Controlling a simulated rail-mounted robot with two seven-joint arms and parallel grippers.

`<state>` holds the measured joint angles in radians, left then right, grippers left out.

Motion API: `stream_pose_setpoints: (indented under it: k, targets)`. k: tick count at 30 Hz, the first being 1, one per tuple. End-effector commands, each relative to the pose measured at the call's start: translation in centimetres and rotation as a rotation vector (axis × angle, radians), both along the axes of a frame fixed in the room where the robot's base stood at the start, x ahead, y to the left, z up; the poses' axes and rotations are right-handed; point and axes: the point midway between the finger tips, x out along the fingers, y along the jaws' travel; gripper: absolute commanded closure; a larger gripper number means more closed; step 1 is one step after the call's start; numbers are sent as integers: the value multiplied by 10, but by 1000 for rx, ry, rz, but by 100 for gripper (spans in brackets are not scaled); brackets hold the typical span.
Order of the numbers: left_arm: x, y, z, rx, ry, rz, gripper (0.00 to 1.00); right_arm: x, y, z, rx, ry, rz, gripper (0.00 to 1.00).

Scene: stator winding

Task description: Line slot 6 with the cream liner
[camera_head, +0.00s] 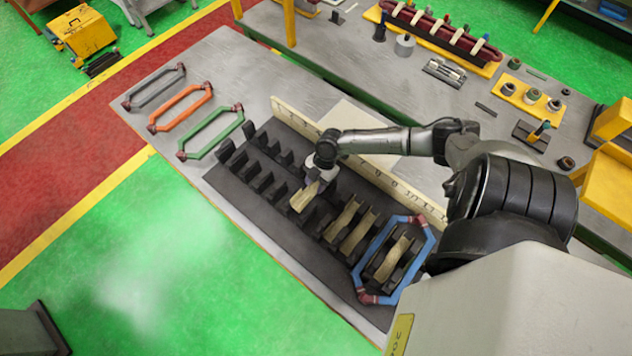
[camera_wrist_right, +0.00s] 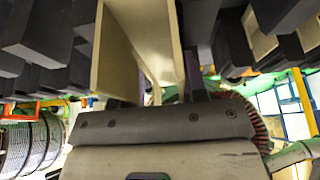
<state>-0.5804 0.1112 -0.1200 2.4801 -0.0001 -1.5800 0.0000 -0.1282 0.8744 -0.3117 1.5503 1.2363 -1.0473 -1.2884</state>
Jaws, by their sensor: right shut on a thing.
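My right gripper (camera_head: 318,180) is shut on a cream liner (camera_head: 303,198), an open folded channel, over the middle of the dark toothed stator block (camera_head: 240,190). In the right wrist view the liner (camera_wrist_right: 112,58) rises from between the fingers (camera_wrist_right: 150,90), with dark teeth on both sides. I cannot tell whether it sits in a slot or just above one. Several other cream liners, such as one (camera_head: 341,221), line slots to its right. My left gripper is not in view.
A blue coil (camera_head: 428,240) surrounds teeth at the block's right end. Grey (camera_head: 153,86), orange (camera_head: 180,108) and green (camera_head: 211,132) coils lie on the table at left. A numbered cream strip (camera_head: 290,115) stands behind the block. Slots left of the gripper look empty.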

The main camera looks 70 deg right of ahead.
Motion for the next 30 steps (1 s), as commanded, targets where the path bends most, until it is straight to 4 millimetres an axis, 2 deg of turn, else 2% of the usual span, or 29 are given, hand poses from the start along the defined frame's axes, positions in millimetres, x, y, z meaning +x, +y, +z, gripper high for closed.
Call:
stream_pose_setpoints:
  k: [21, 22, 27, 30]
  targets:
    - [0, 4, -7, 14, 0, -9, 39, -1, -2, -9, -2, 1, -1, 74]
    - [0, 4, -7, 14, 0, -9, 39, -1, -2, -9, -2, 1, -1, 58]
    - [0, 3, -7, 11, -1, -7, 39, -1, -2, -9, -3, 1, -1, 42]
    - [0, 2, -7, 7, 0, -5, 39, -1, -2, -9, -3, 1, -1, 41]
